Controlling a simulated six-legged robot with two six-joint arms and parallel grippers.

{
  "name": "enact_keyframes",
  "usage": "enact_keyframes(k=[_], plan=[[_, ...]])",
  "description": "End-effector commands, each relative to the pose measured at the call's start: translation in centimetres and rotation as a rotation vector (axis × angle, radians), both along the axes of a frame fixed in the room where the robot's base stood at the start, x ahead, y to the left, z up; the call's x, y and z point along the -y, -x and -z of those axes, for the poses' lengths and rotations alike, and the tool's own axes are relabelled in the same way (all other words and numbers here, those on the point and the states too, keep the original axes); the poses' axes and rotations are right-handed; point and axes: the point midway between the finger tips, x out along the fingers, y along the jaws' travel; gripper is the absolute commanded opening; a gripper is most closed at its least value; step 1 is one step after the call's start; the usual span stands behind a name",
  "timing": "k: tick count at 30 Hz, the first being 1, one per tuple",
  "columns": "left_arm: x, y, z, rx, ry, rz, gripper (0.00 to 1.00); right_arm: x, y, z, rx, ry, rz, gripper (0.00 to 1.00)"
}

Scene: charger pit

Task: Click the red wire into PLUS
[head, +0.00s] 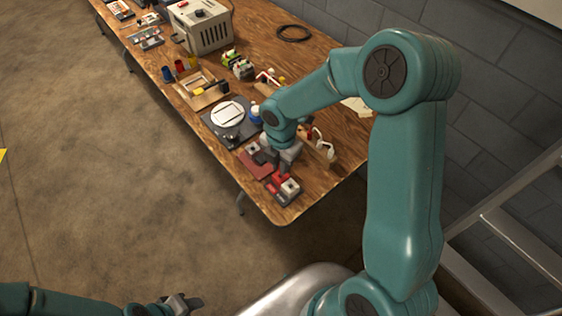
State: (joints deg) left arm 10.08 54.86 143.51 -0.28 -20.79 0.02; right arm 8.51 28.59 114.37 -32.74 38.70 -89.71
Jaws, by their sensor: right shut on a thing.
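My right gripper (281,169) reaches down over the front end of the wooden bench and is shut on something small. A red piece (279,179) shows at its fingertips, which looks like the red wire's end. It is right beside a small white-topped terminal block (290,187) on a dark base at the bench's corner. Touching or apart is too small to tell. A second white-topped block (253,149) stands at a dark red plate (257,164) to the left. PLUS markings cannot be read. My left gripper (186,304) is low at the bottom edge, away from the bench; its jaws are unclear.
The bench (322,90) also carries a round white dish on a dark mat (211,131), small bottles (318,139), a wooden tray (191,86), and a beige box (204,27). A black cable coil (293,33) lies at the back. A metal ladder (515,235) stands right.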

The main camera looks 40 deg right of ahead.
Motion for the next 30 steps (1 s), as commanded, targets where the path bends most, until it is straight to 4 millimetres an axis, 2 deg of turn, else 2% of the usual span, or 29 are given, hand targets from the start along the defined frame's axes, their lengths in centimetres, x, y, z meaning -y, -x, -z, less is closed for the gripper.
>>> enact_keyframes(k=[30], plan=[[0.0, 0.0, 2.0, 0.000, 0.000, 0.000, 0.43, 0.0, 0.0, 2.7, 0.000, 0.000, 0.000, 0.00]])
